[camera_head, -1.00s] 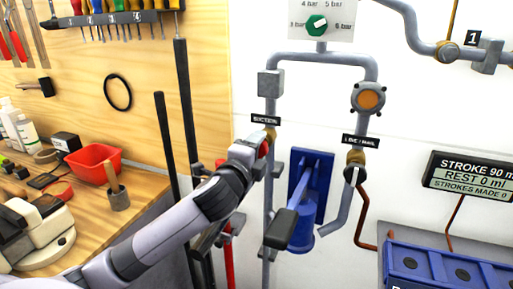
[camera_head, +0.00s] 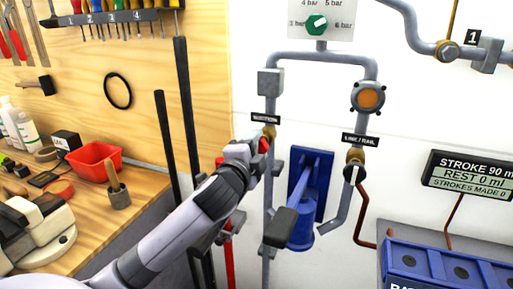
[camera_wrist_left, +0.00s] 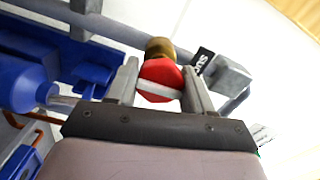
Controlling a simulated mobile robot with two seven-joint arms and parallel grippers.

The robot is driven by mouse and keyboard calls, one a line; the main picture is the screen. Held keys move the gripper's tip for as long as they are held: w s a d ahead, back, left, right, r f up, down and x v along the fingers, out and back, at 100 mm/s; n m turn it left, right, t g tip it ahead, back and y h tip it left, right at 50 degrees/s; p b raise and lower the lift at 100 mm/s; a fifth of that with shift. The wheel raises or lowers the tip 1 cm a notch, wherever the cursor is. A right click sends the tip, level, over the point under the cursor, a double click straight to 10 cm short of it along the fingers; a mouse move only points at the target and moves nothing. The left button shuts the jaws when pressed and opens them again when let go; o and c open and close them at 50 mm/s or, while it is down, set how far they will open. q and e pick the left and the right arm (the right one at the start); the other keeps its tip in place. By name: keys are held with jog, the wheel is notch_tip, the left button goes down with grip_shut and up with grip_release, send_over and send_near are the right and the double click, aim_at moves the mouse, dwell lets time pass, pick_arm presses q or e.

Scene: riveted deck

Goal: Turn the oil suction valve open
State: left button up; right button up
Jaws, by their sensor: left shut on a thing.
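The suction valve has a red knob with a white bar (camera_wrist_left: 160,80) and a brass body (camera_wrist_left: 159,47). In the head view its red knob (camera_head: 264,145) shows just below the SUCTION label (camera_head: 265,118). My left gripper (camera_wrist_left: 160,88) is shut on the red knob, with one finger on each side of it. In the head view the left gripper (camera_head: 256,146) hides part of the knob. The white bar runs nearly level across the wrist picture, slightly tilted. My right gripper is in neither view.
A blue hand pump (camera_head: 303,215) with a dark handle (camera_head: 282,228) stands close right of the valve. A second valve (camera_head: 355,160) is labelled LINE / RAIL. A wooden bench (camera_head: 140,190) with a red bin (camera_head: 95,162) lies left.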

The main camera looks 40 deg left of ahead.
pick_arm(q)
jog(key=o, duration=1)
jog(key=shift+s, duration=0.1)
jog(key=shift+b+v, duration=0.6)
jog(key=shift+v, duration=2.9)
